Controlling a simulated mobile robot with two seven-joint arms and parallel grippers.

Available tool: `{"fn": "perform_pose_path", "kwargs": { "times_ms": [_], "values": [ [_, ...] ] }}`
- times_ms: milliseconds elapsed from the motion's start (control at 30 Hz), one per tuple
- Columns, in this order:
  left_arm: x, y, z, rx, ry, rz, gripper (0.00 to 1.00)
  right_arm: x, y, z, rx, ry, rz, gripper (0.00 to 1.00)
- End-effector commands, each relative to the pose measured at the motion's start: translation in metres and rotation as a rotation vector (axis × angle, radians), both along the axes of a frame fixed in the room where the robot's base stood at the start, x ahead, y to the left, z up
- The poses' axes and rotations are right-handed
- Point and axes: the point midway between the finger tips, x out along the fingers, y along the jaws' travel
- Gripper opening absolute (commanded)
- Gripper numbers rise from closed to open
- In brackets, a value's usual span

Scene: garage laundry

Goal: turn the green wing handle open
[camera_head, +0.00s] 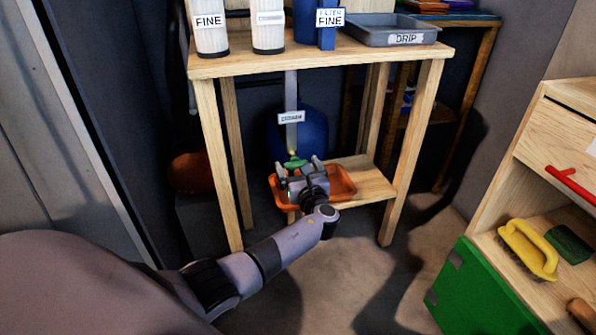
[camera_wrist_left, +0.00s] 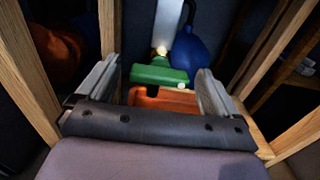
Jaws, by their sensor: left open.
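The green wing handle (camera_head: 294,163) sits at the lower end of a grey vertical pipe (camera_head: 291,95) under the wooden table. In the left wrist view the green handle (camera_wrist_left: 160,75) lies roughly crosswise between my fingers, with a brass-coloured fitting above it. My left gripper (camera_head: 299,166) is open around the handle's area, one finger on each side; its fingers (camera_wrist_left: 155,83) appear apart from the handle. I cannot tell how far the handle is in depth from the fingertips. My right gripper does not show.
An orange tray (camera_head: 342,187) stands on the low shelf (camera_head: 372,184) below the handle. A blue round container (camera_head: 312,135) is behind the pipe. Wooden table legs (camera_head: 219,165) stand on both sides.

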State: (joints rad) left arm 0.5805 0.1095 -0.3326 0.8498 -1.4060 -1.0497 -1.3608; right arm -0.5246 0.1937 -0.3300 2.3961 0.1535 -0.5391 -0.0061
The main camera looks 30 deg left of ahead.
Motion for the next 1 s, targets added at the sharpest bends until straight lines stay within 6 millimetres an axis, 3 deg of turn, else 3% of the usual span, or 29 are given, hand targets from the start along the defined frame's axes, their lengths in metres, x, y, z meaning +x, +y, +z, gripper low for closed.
{"fn": "perform_pose_path", "kwargs": {
  "times_ms": [167,433,467,600,633,1000],
  "values": [
    [0.0089,0.0108,-0.0013,-0.002,-0.001,0.001,0.94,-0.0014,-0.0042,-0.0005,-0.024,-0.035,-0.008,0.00],
    [0.0098,0.0120,-0.0001,-0.003,0.000,0.000,0.94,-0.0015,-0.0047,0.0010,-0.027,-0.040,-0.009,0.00],
    [0.0097,0.0120,-0.0002,-0.003,0.000,0.000,0.87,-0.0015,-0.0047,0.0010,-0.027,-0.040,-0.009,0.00],
    [0.0096,0.0119,-0.0002,-0.003,0.000,0.000,0.42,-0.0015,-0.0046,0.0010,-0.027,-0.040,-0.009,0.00],
    [0.0096,0.0118,-0.0003,-0.003,0.000,0.000,0.37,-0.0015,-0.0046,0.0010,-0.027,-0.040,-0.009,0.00],
    [0.0094,0.0117,-0.0015,-0.035,-0.038,0.000,0.38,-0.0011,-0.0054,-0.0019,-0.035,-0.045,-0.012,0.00]
  ]
}}
